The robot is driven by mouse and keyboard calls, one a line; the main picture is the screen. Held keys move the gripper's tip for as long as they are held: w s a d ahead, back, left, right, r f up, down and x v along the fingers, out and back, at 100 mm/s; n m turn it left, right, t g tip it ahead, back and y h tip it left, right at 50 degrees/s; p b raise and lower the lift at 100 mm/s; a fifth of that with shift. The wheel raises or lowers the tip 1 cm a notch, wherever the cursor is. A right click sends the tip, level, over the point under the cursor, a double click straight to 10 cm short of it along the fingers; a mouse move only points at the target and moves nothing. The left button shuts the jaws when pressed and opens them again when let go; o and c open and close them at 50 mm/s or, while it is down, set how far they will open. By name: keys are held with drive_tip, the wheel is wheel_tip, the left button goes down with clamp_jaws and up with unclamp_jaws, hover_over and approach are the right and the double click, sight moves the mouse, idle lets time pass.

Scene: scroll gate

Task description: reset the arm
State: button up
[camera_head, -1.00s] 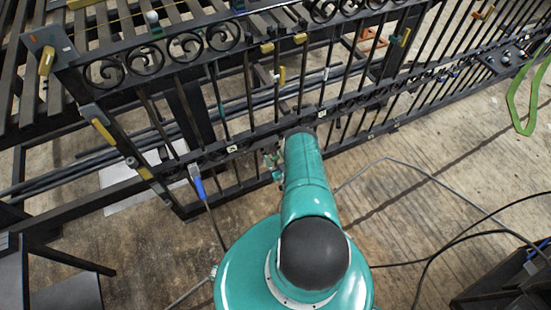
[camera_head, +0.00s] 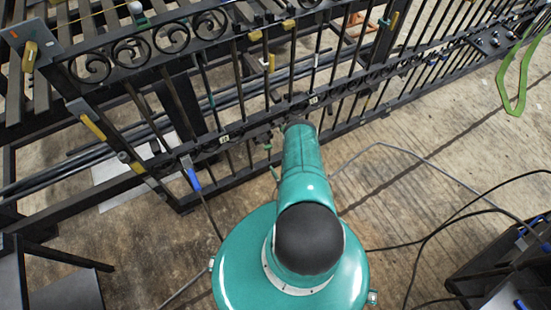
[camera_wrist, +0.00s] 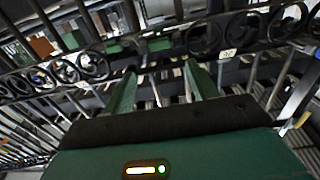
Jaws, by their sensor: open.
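My teal arm with its dark joint cap reaches toward the black scroll gate (camera_head: 215,138) in the head view; the arm hides most of my gripper there. In the wrist view my gripper (camera_wrist: 162,76) shows two green fingers spread apart with nothing held between them. The fingers point at the gate's scroll band (camera_wrist: 205,36) and bars. I cannot tell whether the fingertips touch the gate.
A cable with a blue-handled clamp (camera_head: 191,176) hangs on the gate's lower rail at left. Yellow clamps (camera_head: 92,127) sit along the frame. A green strap (camera_head: 516,85) hangs at upper right. Black cables cross the floor, and a dark box (camera_head: 500,270) stands at lower right.

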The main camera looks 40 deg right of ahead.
drive_tip(key=shift+s+a, duration=0.15)
drive_tip(key=shift+s, duration=0.5)
